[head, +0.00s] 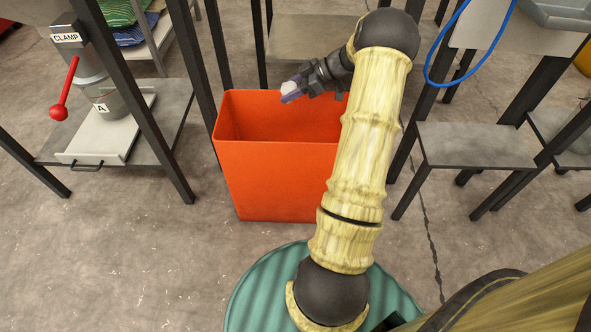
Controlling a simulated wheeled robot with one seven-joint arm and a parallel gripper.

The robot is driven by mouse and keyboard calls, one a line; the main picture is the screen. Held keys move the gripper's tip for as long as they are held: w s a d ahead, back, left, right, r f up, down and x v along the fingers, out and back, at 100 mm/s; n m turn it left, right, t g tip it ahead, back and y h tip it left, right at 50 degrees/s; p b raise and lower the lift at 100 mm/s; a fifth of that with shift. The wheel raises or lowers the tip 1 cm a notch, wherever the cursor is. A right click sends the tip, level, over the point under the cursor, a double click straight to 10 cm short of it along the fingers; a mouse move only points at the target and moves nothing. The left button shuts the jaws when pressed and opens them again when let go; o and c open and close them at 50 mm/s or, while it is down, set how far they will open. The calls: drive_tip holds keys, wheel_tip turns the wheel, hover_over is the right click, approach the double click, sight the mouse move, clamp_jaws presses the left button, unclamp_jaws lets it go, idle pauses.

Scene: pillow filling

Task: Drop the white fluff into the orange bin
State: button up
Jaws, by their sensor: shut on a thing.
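The orange bin (268,175) stands upright on the floor in the middle of the head view, with its open top facing up. My gripper (293,92) is above the back part of the bin's opening. It is shut on the white fluff (288,87), a small pale lump between the purple-tipped fingers. The fluff is held up near the far rim as seen here. My arm covers the right side of the bin, and the bin's bottom inside is hidden.
At left stands a dark frame with a clamp device, a red lever (65,92) and a grey shelf (160,137). At right is a low grey table (475,146) with dark legs. A blue hose (437,45) hangs at upper right. Floor is clear left of the bin.

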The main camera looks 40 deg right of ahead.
drive_tip(key=shift+s, duration=0.2)
drive_tip(key=shift+s+d, duration=0.3)
drive_tip(key=shift+s, duration=0.05)
drive_tip(key=f+b, duration=0.1)
drive_tip(key=f, duration=0.2)
drive_tip(key=f+b, duration=0.1)
drive_tip(key=f, duration=0.2)
drive_tip(key=shift+w+a+b, duration=0.15)
drive_tip(key=shift+w+b, duration=0.05)
drive_tip(key=shift+b, duration=0.1)
drive_tip(key=o, duration=1)
drive_tip(key=shift+o, duration=0.2)
drive_tip(key=shift+r, duration=0.1)
drive_tip(key=p+v, duration=0.5)
drive_tip(key=v, duration=1.2)
drive_tip(key=shift+s, duration=0.2)
drive_tip(key=shift+w+r, duration=0.1)
drive_tip(key=shift+r, duration=0.05)
